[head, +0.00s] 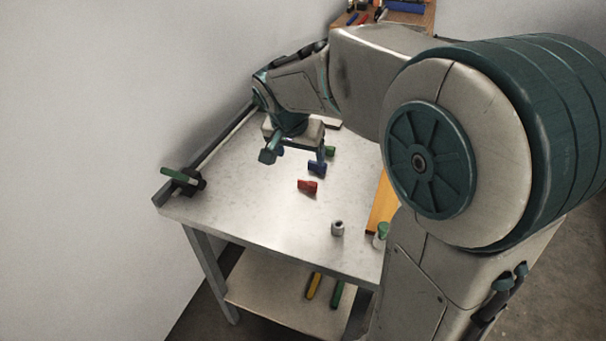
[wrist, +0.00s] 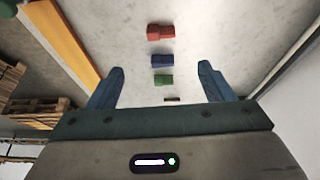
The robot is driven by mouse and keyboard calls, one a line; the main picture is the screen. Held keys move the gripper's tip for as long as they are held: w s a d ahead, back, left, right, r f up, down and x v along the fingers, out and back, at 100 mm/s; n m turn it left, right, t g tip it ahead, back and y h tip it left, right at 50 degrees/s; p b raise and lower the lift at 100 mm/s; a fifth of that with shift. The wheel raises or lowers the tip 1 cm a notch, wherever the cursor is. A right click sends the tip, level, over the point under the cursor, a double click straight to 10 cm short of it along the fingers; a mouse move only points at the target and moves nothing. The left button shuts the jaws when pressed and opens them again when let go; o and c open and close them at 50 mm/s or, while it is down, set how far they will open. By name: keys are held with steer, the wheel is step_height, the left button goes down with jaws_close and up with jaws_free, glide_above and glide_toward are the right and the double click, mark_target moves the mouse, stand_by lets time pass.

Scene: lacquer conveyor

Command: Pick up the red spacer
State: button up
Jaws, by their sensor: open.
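The red spacer (head: 308,186) is a small block lying on the light table top (head: 270,222). In the wrist view the red spacer (wrist: 160,32) lies beyond my fingertips, at the top of a row of coloured blocks. My gripper (head: 296,160) is open and empty above the table, behind the red spacer in the head view. In the wrist view my gripper (wrist: 161,80) shows both blue-green fingers wide apart, with nothing between them touching.
A blue block (head: 316,168) and a green block (head: 330,151) lie near the red spacer. A grey cylinder (head: 337,228) and a green-topped container (head: 382,232) stand toward the front right. A yellow-orange board (wrist: 62,42) runs along one side. The front left of the table is clear.

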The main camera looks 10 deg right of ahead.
glide_above(307, 182)
steer(key=s+a, duration=0.1)
steer(key=s, duration=0.1)
steer(key=f, duration=0.7)
steer(key=shift+w+a+f, duration=0.15)
steer(key=shift+w+f, duration=0.05)
steer(key=shift+f, duration=0.2)
steer(key=shift+s+x, duration=0.1)
steer(key=shift+x, duration=1.25)
steer(key=shift+s+x, duration=0.15)
steer(key=shift+x, duration=1.2)
steer(key=shift+f, duration=0.1)
steer(key=c, duration=1)
